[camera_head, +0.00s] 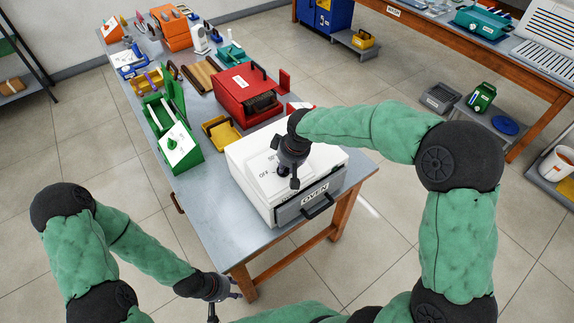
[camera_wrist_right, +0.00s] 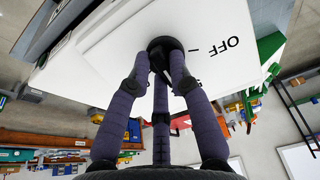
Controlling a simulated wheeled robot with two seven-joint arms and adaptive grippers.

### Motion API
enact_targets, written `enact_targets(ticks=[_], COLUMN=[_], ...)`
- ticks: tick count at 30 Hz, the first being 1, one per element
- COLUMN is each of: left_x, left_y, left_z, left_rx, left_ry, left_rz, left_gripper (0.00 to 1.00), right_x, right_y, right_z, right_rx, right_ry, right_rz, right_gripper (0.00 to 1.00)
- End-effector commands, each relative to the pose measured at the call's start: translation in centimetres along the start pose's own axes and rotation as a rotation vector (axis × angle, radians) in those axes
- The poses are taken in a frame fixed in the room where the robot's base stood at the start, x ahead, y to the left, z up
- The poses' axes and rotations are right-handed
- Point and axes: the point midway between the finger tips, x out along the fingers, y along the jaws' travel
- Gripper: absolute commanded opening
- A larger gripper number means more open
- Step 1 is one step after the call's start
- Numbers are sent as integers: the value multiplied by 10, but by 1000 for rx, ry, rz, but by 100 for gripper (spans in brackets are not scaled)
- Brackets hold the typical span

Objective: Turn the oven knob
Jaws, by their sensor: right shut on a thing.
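The white oven (camera_head: 310,190) stands at the near end of the table, with an "OVEN" label and a dark handle (camera_head: 317,207) on its grey front. My right gripper (camera_head: 285,178) reaches down to its sloped white panel, next to the "OFF" lettering. In the right wrist view its fingers (camera_wrist_right: 163,58) close around the dark round knob (camera_wrist_right: 165,44), beside a short mark and "OFF". The knob is mostly hidden in the head view. My left gripper (camera_head: 224,296) hangs low beside the table's near edge, away from the oven; its finger opening is unclear.
A red toaster-like box (camera_head: 247,97), a yellow tray (camera_head: 221,134) and a green open box (camera_head: 178,143) sit behind the oven on the grey table (camera_head: 205,195). Bare tabletop lies left of the oven. Another wooden table (camera_head: 470,52) stands at the upper right.

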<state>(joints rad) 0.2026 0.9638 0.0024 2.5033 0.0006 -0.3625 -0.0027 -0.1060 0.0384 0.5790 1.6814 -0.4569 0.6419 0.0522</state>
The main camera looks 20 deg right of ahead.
Motion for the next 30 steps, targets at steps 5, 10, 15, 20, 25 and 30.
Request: enact_targets(ticks=[5,10,15,20,25,30], left_x=[0,0,0,0,0,0], left_y=[0,0,0,0,0,0], left_z=[0,0,0,0,0,0], left_rx=[0,0,0,0,0,0], left_ry=[0,0,0,0,0,0], left_rz=[0,0,0,0,0,0], left_gripper=[40,40,40,40,40,40], right_x=[0,0,0,-9,-37,-71], right_y=[0,0,0,0,1,0], right_z=[0,0,0,-1,-1,-2], right_rx=[-1,-1,-1,-1,0,-1], right_ry=[1,1,1,3,6,6], right_rz=[1,1,1,1,2,2], right_gripper=[35,45,45,45,45,45])
